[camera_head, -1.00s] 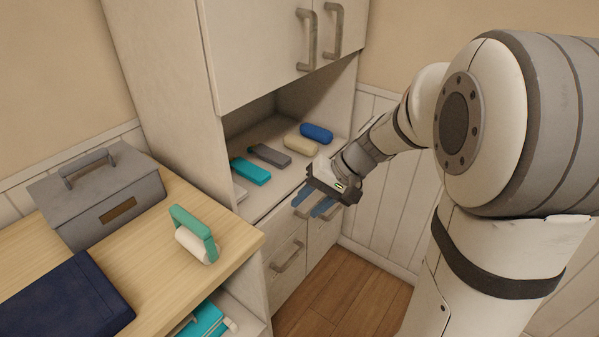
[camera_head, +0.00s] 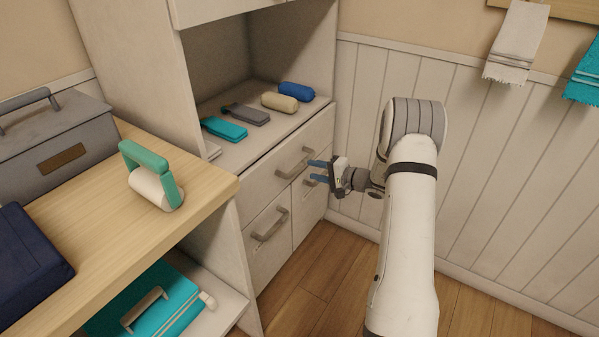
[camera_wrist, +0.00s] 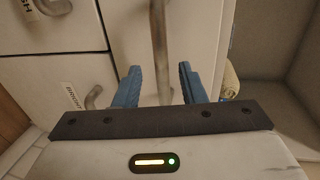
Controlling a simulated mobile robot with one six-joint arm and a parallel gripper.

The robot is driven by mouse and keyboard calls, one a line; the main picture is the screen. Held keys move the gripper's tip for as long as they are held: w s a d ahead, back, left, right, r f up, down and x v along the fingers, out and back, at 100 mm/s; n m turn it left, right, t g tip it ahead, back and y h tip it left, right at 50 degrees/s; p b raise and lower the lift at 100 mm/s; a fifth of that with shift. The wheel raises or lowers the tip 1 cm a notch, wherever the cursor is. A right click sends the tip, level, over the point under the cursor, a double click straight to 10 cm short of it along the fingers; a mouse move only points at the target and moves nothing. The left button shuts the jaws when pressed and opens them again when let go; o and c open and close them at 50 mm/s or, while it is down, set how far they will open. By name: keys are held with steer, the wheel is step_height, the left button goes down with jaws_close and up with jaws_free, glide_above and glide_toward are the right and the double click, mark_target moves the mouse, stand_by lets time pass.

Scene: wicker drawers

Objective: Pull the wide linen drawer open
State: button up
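The wide linen drawer (camera_head: 262,178) is the pale drawer front just under the open niche of the cabinet, and it looks shut. Its grey bar handle (camera_head: 293,163) shows near my fingers. My gripper (camera_head: 317,172) is in front of the drawer, its blue fingers apart and pointing at the handle. In the wrist view my gripper (camera_wrist: 157,85) is open, and the handle bar (camera_wrist: 160,45) runs between the two fingers, touching neither as far as I can see. How deep the bar sits between them is hard to tell.
Below are two labelled fronts with handles, one a left front (camera_head: 266,240). The niche holds folded cloths and rolled towels (camera_head: 280,102). A wooden bench (camera_head: 215,190) with a grey toolbox (camera_head: 45,140) stands left. The floor (camera_head: 330,265) before the cabinet is clear.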

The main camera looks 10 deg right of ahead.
mark_target(299, 167)
steer(key=b+x, duration=0.1)
steer(key=x, duration=0.5)
steer(key=shift+w+a, duration=0.25)
steer(key=shift+a, duration=0.05)
steer(key=shift+c, duration=0.6)
jaws_close()
